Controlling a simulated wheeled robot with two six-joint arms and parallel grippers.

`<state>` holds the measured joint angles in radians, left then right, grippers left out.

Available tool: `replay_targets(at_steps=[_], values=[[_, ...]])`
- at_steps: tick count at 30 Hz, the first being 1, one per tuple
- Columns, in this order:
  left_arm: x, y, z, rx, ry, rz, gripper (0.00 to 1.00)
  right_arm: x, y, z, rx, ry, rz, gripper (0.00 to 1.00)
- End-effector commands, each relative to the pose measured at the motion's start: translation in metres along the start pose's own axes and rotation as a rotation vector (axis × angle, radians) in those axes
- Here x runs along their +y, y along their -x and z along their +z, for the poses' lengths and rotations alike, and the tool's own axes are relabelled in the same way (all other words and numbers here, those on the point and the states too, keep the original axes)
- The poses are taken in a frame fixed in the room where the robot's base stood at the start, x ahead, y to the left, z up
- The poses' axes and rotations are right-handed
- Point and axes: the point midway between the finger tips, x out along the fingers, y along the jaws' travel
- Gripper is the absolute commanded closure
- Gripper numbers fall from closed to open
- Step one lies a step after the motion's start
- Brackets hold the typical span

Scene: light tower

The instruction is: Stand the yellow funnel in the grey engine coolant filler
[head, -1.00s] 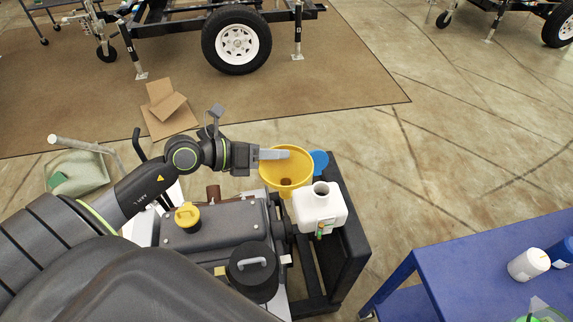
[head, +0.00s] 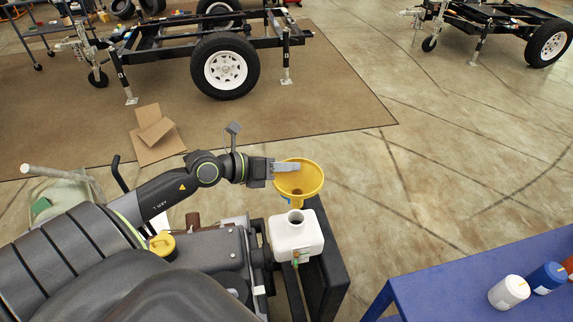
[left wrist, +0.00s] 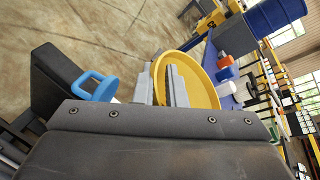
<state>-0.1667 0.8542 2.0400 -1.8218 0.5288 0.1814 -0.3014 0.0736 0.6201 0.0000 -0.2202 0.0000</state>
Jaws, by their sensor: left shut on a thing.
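The yellow funnel (head: 314,179) is held upright by its rim in my left gripper (head: 286,167), which is shut on it. In the left wrist view the funnel (left wrist: 207,88) shows beyond the grey fingers (left wrist: 172,86). The spout's lower end is close behind the neck in the picture; the exact gap cannot be told. My right gripper is not in view.
The engine has a yellow cap (head: 162,244). A blue cap (left wrist: 96,86) shows near the tank in the left wrist view. A blue table (head: 450,285) with a white bottle (head: 508,292) and a blue bottle (head: 547,277) stands at the right. The floor behind the funnel is clear.

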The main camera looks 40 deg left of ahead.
Motion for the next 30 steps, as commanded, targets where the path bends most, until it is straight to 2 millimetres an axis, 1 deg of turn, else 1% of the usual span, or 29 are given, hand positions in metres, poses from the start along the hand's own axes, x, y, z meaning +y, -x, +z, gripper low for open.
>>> replay_targets(at_steps=[8,30], values=[[0.011,-0.006,-0.014,0.0,0.003,0.0,1.0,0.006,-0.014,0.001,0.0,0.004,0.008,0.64],[0.037,-0.02,-0.048,0.0,0.002,0.0,1.0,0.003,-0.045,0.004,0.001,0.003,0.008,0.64]])
